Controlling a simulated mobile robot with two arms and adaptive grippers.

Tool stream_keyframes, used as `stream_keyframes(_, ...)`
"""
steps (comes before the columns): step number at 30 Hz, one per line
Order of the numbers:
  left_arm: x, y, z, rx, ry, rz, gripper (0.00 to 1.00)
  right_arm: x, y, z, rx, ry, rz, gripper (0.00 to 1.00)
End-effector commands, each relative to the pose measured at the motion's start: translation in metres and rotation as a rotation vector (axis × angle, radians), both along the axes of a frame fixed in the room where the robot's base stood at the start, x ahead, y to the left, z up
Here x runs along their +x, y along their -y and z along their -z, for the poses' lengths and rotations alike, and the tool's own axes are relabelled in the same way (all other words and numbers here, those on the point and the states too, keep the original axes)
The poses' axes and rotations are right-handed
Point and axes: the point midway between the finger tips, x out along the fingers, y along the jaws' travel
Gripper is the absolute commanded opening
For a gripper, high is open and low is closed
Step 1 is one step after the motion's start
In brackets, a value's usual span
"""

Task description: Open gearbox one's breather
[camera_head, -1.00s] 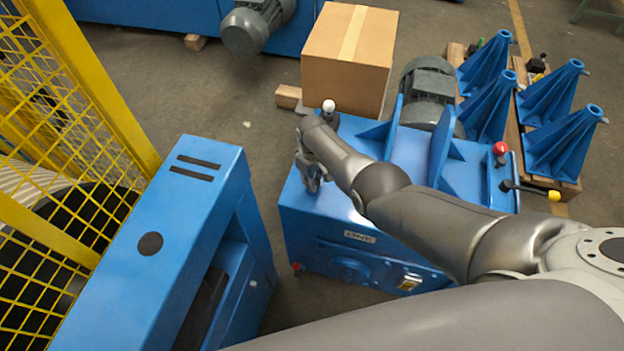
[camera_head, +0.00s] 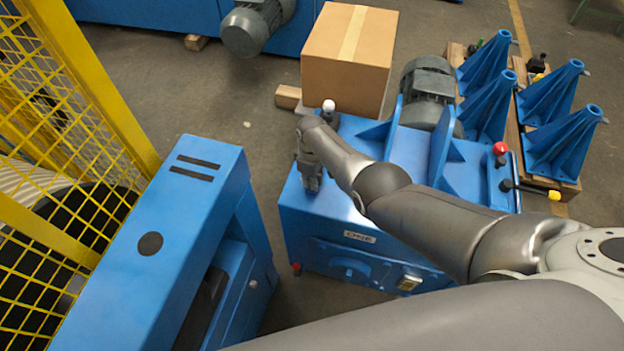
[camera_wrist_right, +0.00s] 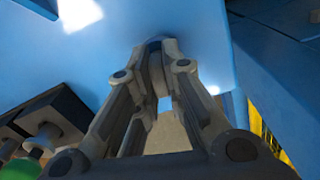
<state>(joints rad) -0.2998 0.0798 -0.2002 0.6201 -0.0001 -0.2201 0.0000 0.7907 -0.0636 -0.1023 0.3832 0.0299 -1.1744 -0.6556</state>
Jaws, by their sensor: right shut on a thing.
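Gearbox one is the blue housing (camera_head: 335,215) with a label reading ONE (camera_head: 359,237) on its front face. My right gripper (camera_head: 312,187) points down at the left part of its top. In the right wrist view the fingertips of the gripper (camera_wrist_right: 157,48) are closed together on a small dark round part, which I take to be the breather (camera_wrist_right: 154,43), at the blue surface. The fingers hide most of this part, so I cannot tell whether it is open. In the head view the gripper hides it. My left gripper is out of view.
A white-knobbed part (camera_head: 328,106) stands just behind the gripper, and a red knob (camera_head: 500,148) is at the right. A cardboard box (camera_head: 348,55) stands behind the gearbox. A blue machine (camera_head: 165,240) and yellow mesh guard (camera_head: 75,130) stand at the left.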

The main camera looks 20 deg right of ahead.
Motion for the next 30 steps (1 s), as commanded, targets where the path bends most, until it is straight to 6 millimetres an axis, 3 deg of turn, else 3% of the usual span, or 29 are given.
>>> stream_keyframes(6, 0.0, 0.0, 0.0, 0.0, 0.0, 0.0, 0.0, -0.002, 0.0, 0.002, 0.001, -0.005, 0.001, 0.32)
stream_keyframes(20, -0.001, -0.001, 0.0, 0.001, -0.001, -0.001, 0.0, 0.0, 0.0, -0.003, 0.0, -0.001, 0.001, 0.32)
stream_keyframes(30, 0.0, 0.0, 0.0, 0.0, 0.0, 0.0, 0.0, -0.001, 0.0, -0.028, 0.001, 0.001, 0.0, 0.32)
